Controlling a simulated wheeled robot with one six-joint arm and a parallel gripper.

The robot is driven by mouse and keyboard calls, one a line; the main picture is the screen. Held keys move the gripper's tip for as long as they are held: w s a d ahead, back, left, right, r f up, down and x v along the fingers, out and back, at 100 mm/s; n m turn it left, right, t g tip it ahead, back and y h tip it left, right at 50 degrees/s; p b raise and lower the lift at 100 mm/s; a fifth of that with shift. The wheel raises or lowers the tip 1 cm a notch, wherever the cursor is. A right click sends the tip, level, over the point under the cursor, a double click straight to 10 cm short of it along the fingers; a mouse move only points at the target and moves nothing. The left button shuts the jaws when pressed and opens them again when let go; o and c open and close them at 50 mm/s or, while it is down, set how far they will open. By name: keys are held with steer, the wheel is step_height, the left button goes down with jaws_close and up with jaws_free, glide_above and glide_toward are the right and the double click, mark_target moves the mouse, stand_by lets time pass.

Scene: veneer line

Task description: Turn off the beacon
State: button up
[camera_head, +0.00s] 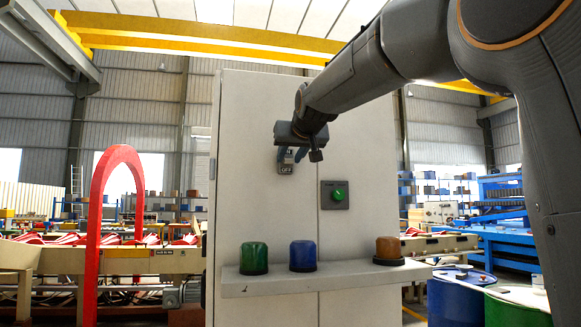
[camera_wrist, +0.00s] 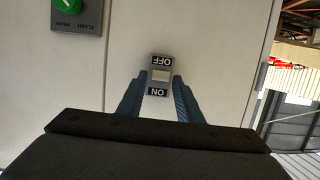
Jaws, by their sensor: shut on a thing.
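A small switch (camera_head: 286,169) with an OFF label at its lower end is on the front of the pale cabinet. In the wrist view the switch (camera_wrist: 160,75) appears upside down, with OFF above, a white rocker in the middle and ON below. My gripper (camera_head: 291,156) is at the cabinet face, over the upper part of the switch. In the wrist view my gripper (camera_wrist: 160,79) has its blue fingers on either side of the switch, shut on it. Green (camera_head: 254,258), blue (camera_head: 303,256) and orange (camera_head: 388,250) beacons stand on the cabinet's shelf; none looks clearly lit.
A green knob on a grey plate (camera_head: 336,204) sits right of the switch; its plate (camera_wrist: 88,22) reads FLASH and STEADY in the wrist view. The shelf (camera_head: 340,277) juts out below. A red arch (camera_head: 97,200) stands left, and drums (camera_head: 455,300) stand right.

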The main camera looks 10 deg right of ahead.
steer(key=shift+f+t+b, duration=0.55)
steer(key=shift+t+b, duration=0.65)
steer(key=shift+b, duration=3)
steer(key=o, duration=1)
steer(key=shift+o, duration=0.2)
steer(key=shift+s, duration=0.1)
steer(key=s+b, duration=0.2)
steer(key=s, duration=0.5)
steer(key=shift+s+r+b, duration=0.25)
steer(key=shift+s+b, duration=0.1)
